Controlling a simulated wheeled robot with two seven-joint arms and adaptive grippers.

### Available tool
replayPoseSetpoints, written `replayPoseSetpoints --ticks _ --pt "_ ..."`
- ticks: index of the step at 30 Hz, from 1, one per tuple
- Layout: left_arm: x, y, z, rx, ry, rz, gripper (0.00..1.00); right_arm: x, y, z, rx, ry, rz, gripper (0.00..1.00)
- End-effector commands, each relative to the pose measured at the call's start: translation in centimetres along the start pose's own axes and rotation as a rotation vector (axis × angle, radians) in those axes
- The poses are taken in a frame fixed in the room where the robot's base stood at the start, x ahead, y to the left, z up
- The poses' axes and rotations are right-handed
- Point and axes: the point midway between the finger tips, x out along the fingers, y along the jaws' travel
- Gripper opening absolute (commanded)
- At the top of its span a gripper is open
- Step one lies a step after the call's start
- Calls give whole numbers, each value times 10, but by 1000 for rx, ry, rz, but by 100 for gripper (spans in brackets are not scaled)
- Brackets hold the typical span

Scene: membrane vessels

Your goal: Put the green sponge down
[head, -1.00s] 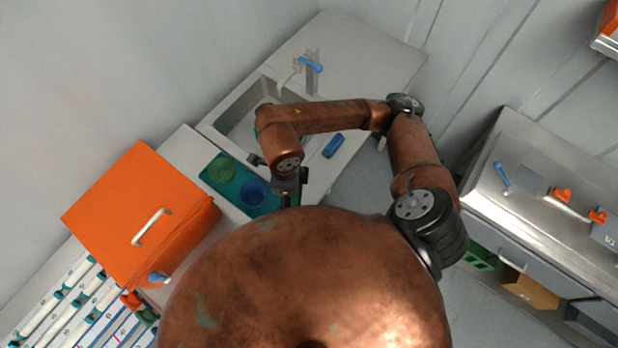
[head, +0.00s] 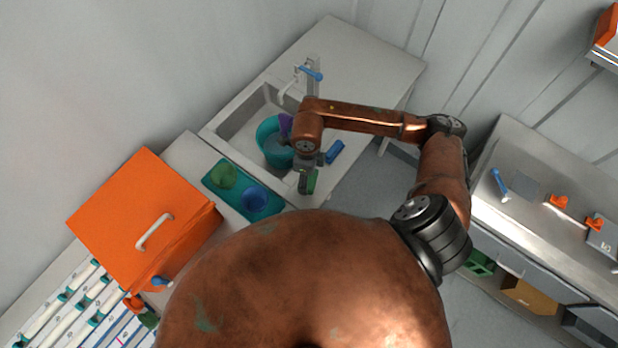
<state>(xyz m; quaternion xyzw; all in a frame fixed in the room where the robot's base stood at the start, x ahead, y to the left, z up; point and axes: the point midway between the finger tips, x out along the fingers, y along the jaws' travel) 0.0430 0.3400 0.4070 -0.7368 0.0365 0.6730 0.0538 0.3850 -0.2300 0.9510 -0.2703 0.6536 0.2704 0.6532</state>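My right arm comes in from the right, and its gripper (head: 306,184) points down over the front counter edge by the sink. The green sponge (head: 313,181) shows as a narrow green strip right at the gripper's fingers, partly hidden by them. I cannot tell whether the fingers are closed on it or whether it rests on the counter. My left gripper is not in view.
A blue sponge (head: 334,151) lies on the counter just right of the gripper. The sink (head: 237,122) holds a teal bucket (head: 268,145) with something purple at its rim. A teal tray (head: 229,203) carries a green bowl (head: 222,174) and a blue bowl (head: 254,198).

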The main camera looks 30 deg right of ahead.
Motion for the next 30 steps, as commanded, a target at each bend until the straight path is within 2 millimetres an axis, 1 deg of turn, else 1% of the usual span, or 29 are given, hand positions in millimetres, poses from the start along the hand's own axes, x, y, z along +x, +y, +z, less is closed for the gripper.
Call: replayPoseSetpoints --ticks 5,6,12,20,23,24,30 --pt "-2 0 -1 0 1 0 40 9 -7 -1 2 0 1 45" --pt "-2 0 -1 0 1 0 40 13 -10 -2 2 2 1 45" --pt "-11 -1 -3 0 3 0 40 40 -9 -1 1 0 3 45" --pt "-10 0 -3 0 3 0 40 43 -10 -1 -1 -1 0 45" --pt "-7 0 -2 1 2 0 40 46 -10 -1 -1 -1 0 45" --pt "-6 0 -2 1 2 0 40 47 -10 -1 -1 -1 0 65" --pt "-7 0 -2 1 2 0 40 45 -10 -1 -1 -1 0 79"
